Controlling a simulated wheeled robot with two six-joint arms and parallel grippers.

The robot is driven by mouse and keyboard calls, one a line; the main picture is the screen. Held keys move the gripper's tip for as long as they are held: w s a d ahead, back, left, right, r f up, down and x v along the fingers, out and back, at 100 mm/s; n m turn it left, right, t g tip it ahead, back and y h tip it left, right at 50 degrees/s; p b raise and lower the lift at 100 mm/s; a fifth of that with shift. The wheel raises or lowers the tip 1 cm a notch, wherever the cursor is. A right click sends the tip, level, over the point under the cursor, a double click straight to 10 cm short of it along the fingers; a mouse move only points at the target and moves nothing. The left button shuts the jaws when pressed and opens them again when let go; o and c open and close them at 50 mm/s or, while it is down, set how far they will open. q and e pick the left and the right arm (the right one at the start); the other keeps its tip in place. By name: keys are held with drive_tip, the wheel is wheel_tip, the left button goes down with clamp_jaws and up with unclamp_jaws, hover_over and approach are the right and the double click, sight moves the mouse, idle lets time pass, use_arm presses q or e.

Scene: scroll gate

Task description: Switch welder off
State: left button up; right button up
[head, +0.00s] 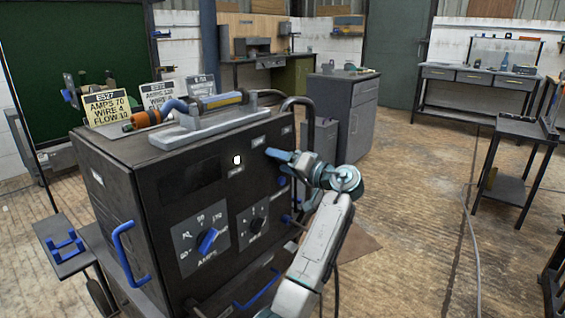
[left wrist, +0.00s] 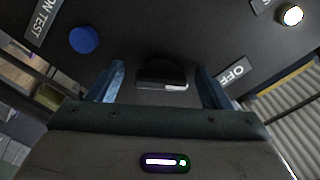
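The welder (head: 130,215) is a dark box with a panel of dials and labels. My left gripper (head: 278,155) is at the upper right of its front panel. In the left wrist view its two blue fingers (left wrist: 160,85) are apart, with a black switch (left wrist: 162,72) between and just beyond them. An OFF label (left wrist: 235,72) lies beside the right finger. I cannot tell whether the fingers touch the switch. In the head view the gripper hides the switch. A white lamp (head: 237,159) is lit on the panel. My right gripper is not in view.
A blue button (left wrist: 83,40) sits by the ON TEST label. The AMPS dial (head: 207,240) and a smaller dial (head: 256,224) are lower on the panel. A torch (head: 220,99) and cards (head: 105,107) stand on top. Floor to the right is open, with a cable (head: 470,220).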

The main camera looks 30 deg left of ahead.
use_arm(q)
drive_tip(key=d, duration=1.1)
drive_tip(key=shift+s, duration=0.45)
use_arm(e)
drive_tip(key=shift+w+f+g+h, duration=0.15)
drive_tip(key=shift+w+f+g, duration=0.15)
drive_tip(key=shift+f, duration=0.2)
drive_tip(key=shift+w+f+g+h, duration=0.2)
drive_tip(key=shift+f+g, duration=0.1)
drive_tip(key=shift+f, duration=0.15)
use_arm(q)
drive_tip(key=shift+a, duration=0.1)
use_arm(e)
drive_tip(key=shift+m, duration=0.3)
